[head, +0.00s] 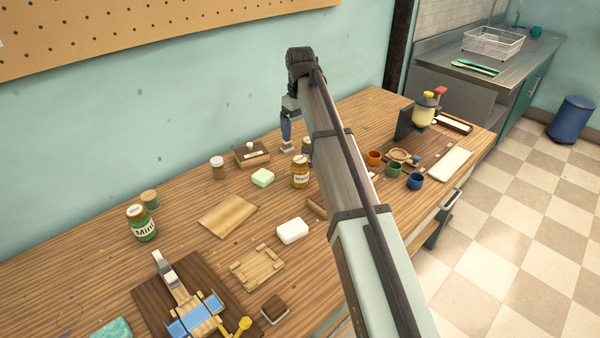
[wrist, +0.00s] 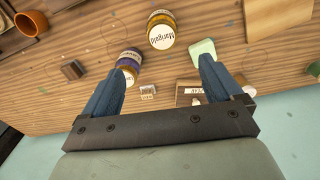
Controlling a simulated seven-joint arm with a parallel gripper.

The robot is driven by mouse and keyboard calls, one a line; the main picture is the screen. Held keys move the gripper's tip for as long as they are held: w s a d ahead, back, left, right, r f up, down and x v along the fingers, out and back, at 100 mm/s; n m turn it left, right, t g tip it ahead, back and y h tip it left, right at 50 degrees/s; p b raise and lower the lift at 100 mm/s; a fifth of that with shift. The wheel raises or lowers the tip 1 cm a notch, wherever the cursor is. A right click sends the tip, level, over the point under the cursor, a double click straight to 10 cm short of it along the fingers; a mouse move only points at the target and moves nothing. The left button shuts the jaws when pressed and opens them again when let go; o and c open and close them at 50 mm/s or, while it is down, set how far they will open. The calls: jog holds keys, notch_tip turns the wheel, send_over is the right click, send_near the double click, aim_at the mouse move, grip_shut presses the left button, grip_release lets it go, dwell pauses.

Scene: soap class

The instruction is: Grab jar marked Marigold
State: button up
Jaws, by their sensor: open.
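The Marigold jar (head: 300,173) stands upright on the wooden bench, with an amber body and a pale lid; part of its label shows. In the wrist view the Marigold jar (wrist: 162,32) shows its labelled lid, beyond the fingertips and between their lines. My gripper (head: 287,147) hangs over the bench behind the jar, beside the small box. In the wrist view my gripper (wrist: 166,66) is open with nothing between its blue fingers. A purple jar (wrist: 130,58) stands close to the Marigold jar, partly covered by the left finger. My arm mostly hides it in the head view.
Green soap (head: 263,177) lies left of the Marigold jar; it also shows by the right finger (wrist: 203,47). A Mint jar (head: 141,223) is far left. Coloured cups (head: 394,168) stand to the right.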

aim_at(300, 159)
jog(key=shift+s+f+n, duration=0.1)
jog(key=shift+f+n, duration=1)
jog(key=shift+f, duration=1.2)
jog(key=shift+s+f+n, duration=0.15)
jog(key=shift+f+n, duration=0.95)
jog(key=shift+f, duration=1.2)
jog(key=shift+s+f+n, duration=0.1)
jog(key=shift+f+n, duration=1)
jog(key=shift+f, duration=1.2)
jog(key=c, duration=1.4)
jog(key=shift+o, duration=0.2)
